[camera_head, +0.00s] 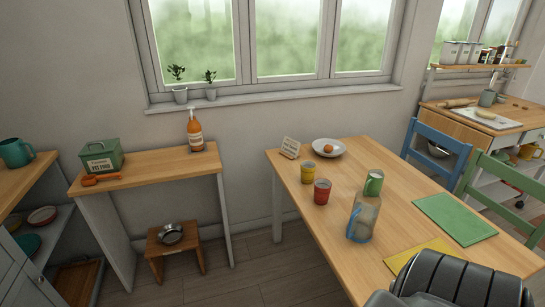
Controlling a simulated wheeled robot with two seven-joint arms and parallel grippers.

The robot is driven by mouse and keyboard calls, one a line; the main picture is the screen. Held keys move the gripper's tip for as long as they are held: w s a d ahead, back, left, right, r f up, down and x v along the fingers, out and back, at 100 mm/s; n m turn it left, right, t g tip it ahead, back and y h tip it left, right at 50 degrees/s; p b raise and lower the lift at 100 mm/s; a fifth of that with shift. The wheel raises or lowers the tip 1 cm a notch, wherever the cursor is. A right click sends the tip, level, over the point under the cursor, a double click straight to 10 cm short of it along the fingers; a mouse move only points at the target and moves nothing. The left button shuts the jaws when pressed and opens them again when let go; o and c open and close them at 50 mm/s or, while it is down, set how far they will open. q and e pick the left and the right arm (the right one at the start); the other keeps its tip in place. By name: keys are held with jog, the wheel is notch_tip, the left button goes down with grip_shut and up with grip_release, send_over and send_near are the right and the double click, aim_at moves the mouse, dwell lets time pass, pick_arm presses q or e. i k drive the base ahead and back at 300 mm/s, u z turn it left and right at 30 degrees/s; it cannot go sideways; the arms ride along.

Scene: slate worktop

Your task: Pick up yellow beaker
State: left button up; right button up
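The yellow beaker (308,173) stands upright on the wooden table (400,180), near its left edge. A red beaker (322,192) stands just in front of it and slightly to the right; whether the two touch is hard to tell. Neither of my grippers is in view. A dark ribbed part at the bottom right hides the near part of the table.
A clear bottle (363,220) and a green cup (374,183) stand right of the beakers. Behind are a small sign (290,148) and a white bowl (329,147) holding a round brown item. Green (456,219) and yellow mats (412,254) lie right. Blue (437,142) and green chairs (503,181) line the far side.

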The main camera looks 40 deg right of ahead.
aim_at(308, 173)
jog(key=i, duration=1.55)
jog(key=z, duration=4.6)
jog(key=k, duration=0.2)
jog(key=u, duration=0.7)
